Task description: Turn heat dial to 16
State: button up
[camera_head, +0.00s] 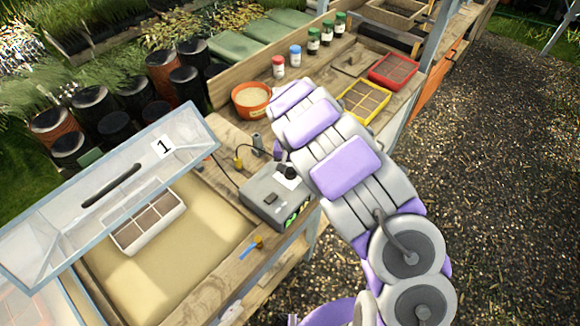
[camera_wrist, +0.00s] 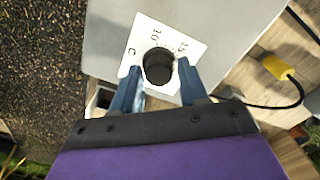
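The heat dial (camera_wrist: 158,68) is a round black knob on a white scale plate on top of a grey control box (camera_head: 262,197). In the wrist view a "10" and other partly hidden marks stand around it; I cannot make out a pointer. My gripper (camera_wrist: 158,74) has its two blue fingers apart, one on each side of the dial. Small gaps seem to show between the fingers and the knob; I cannot tell whether either touches. In the head view my arm reaches over the box's far right side, and the gripper is mostly hidden.
A propagator with a raised clear lid (camera_head: 103,186) marked 1 stands left of the box. A white tray (camera_head: 145,218) lies inside it. A cable with a yellow connector (camera_wrist: 276,67) runs beside the box. An orange bowl (camera_head: 251,100) and seed trays (camera_head: 393,70) stand farther back.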

aim_at(290, 169)
jog(key=c, duration=0.7)
jog(key=shift+n+p, duration=0.4)
jog(key=shift+n, duration=0.2)
jog(key=o, duration=1)
jog(key=shift+r, duration=0.1)
notch_tip(290, 169, up, 17)
jog(key=shift+a+r+p, duration=0.1)
jog(key=shift+p, duration=0.55)
